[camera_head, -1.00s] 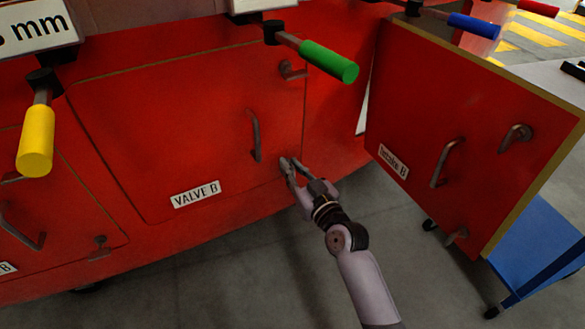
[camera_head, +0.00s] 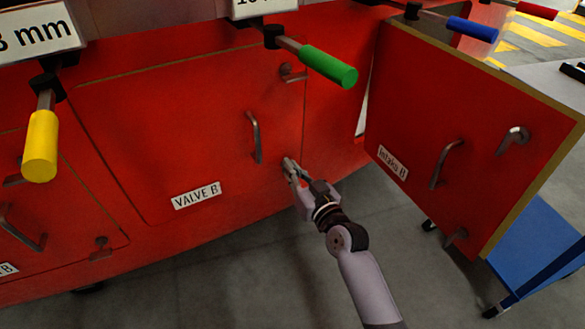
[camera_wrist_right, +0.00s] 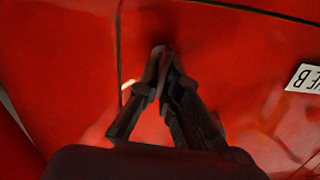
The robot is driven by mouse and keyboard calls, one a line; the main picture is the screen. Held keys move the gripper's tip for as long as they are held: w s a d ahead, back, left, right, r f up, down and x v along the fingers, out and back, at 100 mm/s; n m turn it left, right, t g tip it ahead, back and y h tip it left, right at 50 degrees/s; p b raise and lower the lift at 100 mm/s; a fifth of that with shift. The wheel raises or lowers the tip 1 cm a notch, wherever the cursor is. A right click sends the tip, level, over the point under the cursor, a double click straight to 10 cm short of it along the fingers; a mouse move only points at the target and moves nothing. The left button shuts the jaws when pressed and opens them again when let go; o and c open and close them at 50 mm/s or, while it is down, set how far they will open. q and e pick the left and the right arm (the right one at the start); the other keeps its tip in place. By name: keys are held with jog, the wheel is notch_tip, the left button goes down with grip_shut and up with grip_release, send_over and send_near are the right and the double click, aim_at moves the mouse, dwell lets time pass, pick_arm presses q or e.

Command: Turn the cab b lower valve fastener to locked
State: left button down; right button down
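The red VALVE B door (camera_head: 190,130) is closed flush in the red cab panel, with a grey handle (camera_head: 255,137) on its right side. Its upper fastener (camera_head: 290,72) shows at the top right corner. My right gripper (camera_head: 289,164) is at the door's lower right edge, where the lower valve fastener sits. In the right wrist view, its dark fingers (camera_wrist_right: 162,70) converge at the fastener beside the door seam. They look shut on it. The fingers hide most of the fastener, so its exact angle is unclear. My left gripper is not in view.
The open Intake B door (camera_head: 470,120) stands out at the right, near my right arm. Green (camera_head: 328,65) and yellow (camera_head: 40,146) handles jut out above and left. A blue cart (camera_head: 540,245) stands behind the open door. The floor below is clear.

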jog(key=m+p, duration=0.1)
jog(key=m, duration=0.2)
jog(key=shift+w+d+m, duration=0.1)
jog(key=shift+d+m, duration=0.05)
jog(key=shift+m, duration=0.15)
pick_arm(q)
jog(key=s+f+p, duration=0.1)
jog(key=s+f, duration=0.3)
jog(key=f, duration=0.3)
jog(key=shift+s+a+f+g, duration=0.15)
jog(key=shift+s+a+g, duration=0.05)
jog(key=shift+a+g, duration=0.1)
pick_arm(e)
jog(key=m, duration=0.8)
jog(key=f+m, duration=0.1)
jog(key=m, duration=0.4)
jog(key=shift+w+d+f, duration=0.1)
jog(key=shift+w+d, duration=0.1)
jog(key=shift+d, duration=0.15)
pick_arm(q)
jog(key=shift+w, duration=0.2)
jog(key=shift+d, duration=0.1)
pick_arm(e)
jog(key=c, duration=1.8)
grip_release()
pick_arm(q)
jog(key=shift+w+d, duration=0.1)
pick_arm(e)
jog(key=shift+s, duration=0.1)
jog(key=v, duration=1.2)
